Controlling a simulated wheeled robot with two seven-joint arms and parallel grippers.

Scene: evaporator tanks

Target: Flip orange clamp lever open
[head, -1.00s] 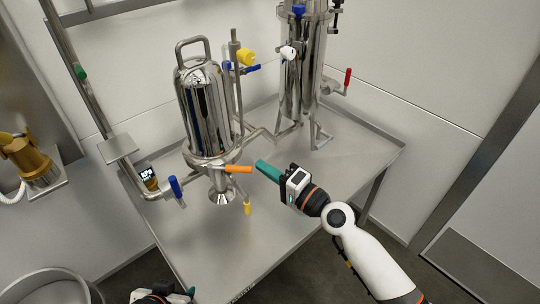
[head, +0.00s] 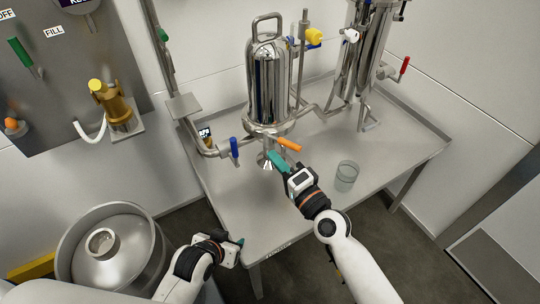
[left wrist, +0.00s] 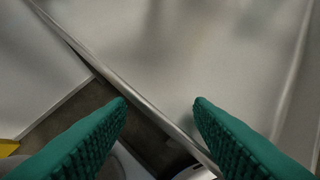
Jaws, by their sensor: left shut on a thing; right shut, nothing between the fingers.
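The orange clamp lever (head: 289,144) sticks out to the lower right from the clamp band at the base of the polished steel vessel (head: 270,85). My right gripper (head: 275,158) is shut and empty. Its teal fingertips are just below the lever in the head view; I cannot tell whether they touch it. My left gripper (head: 239,242) is low, by the table's front left corner, away from the lever. In the left wrist view its two teal fingers (left wrist: 160,103) stand apart with nothing visible between them.
A glass beaker (head: 347,175) stands on the steel table (head: 310,215) right of my right gripper. A blue-handled valve (head: 234,147) is left of the clamp. A second vessel (head: 362,55) stands behind. A large steel drum (head: 75,235) is at the lower left.

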